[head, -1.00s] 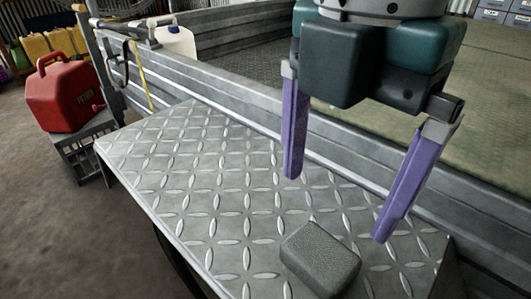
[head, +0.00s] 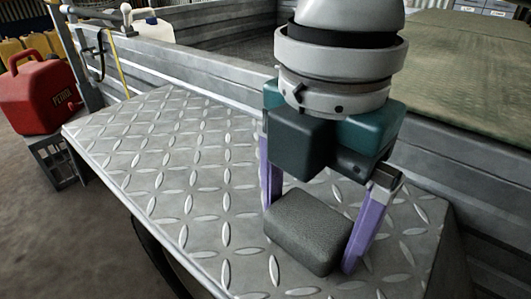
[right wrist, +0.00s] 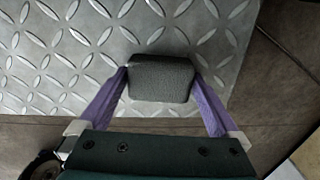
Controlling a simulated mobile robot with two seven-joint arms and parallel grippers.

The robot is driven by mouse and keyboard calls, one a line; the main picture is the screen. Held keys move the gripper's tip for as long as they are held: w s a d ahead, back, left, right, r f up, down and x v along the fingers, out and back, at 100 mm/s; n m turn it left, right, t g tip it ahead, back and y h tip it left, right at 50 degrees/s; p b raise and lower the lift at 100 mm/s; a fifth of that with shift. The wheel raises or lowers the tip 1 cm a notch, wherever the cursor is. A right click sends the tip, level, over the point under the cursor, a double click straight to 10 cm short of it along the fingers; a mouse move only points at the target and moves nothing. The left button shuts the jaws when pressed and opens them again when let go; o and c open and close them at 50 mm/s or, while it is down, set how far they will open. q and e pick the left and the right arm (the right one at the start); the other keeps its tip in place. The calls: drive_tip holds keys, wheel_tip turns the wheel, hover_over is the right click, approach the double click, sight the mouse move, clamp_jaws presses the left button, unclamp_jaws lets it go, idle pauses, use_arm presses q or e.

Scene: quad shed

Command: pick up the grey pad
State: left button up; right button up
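The grey pad (head: 308,232) is a dark, rounded, textured block resting on the diamond-plate metal surface near its front right edge. My right gripper (head: 312,238) points down over it, with one purple finger on each side of the pad. The right wrist view shows the pad (right wrist: 161,78) between the fingertips of the right gripper (right wrist: 160,72). The fingers are wide apart and look very close to the pad's sides; contact is unclear. The left finger's tip is partly hidden behind the pad in the head view. My left gripper is not in view.
The diamond-plate surface (head: 170,180) is otherwise clear to the left. A ribbed metal side wall (head: 200,82) runs behind it, with a green padded bed (head: 450,65) beyond. A red petrol can (head: 42,95) stands on a grey crate (head: 52,160) at left.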

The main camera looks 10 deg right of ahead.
sight(310, 217)
drive_tip(key=c, duration=0.9)
drive_tip(key=shift+o, duration=0.2)
wheel_tip(310, 217, up, 20)
drive_tip(key=p, duration=0.9)
